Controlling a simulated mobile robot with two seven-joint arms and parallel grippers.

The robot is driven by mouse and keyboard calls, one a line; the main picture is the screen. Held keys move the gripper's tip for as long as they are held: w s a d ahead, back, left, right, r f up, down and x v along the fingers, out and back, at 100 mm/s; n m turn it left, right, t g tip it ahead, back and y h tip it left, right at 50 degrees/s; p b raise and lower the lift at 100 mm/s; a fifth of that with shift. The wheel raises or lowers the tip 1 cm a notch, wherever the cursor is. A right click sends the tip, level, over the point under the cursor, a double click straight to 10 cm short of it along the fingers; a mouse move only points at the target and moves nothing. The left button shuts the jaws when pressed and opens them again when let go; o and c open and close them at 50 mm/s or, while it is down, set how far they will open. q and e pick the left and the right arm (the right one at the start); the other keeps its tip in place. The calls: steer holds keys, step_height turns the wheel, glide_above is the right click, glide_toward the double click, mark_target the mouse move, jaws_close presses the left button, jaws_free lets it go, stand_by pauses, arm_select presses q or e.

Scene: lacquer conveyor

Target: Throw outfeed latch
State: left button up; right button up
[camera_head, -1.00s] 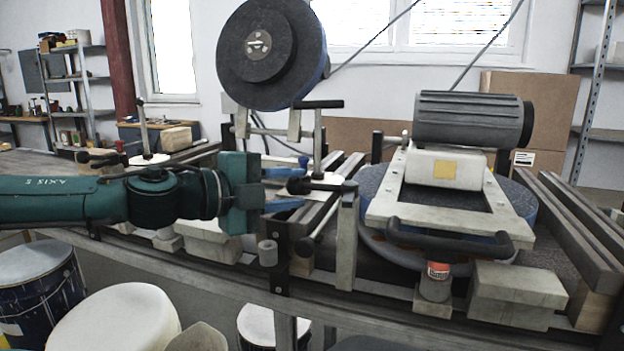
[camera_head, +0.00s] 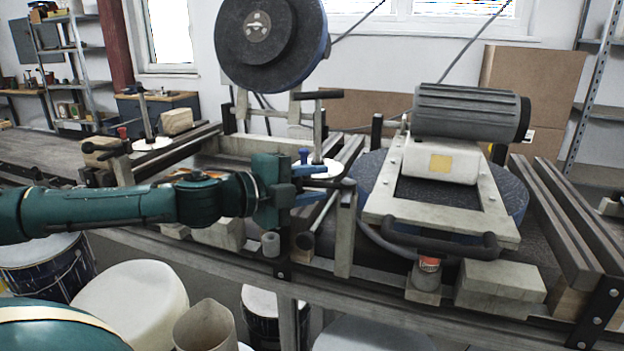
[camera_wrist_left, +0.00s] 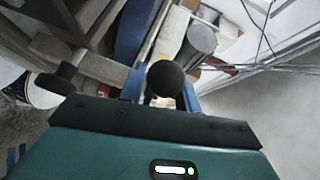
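The latch seems to be the short dark handle (camera_head: 344,184) on top of a pale post at the conveyor's front edge. My left gripper (camera_head: 312,185) reaches it from the left, with one blue finger above and behind the handle and the other below and in front. In the left wrist view a dark round knob (camera_wrist_left: 165,78) sits between the blue fingers (camera_wrist_left: 162,88). The fingers look spread around the knob; contact cannot be made out. The gripper hides part of the handle in the head view. My right gripper is not in view.
A dark horizontal handle (camera_head: 318,95) stands on a post behind the gripper. A large dark disc (camera_head: 270,40) is above. To the right is a pale frame with a dark curved bar (camera_head: 435,242) and a grey cylinder (camera_head: 470,115). White-topped drums (camera_head: 135,300) stand in front below.

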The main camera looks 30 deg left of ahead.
arm_select(q)
jaws_close()
steer(key=shift+a+r, duration=0.1)
steer(key=shift+a, duration=0.05)
stand_by(0.5)
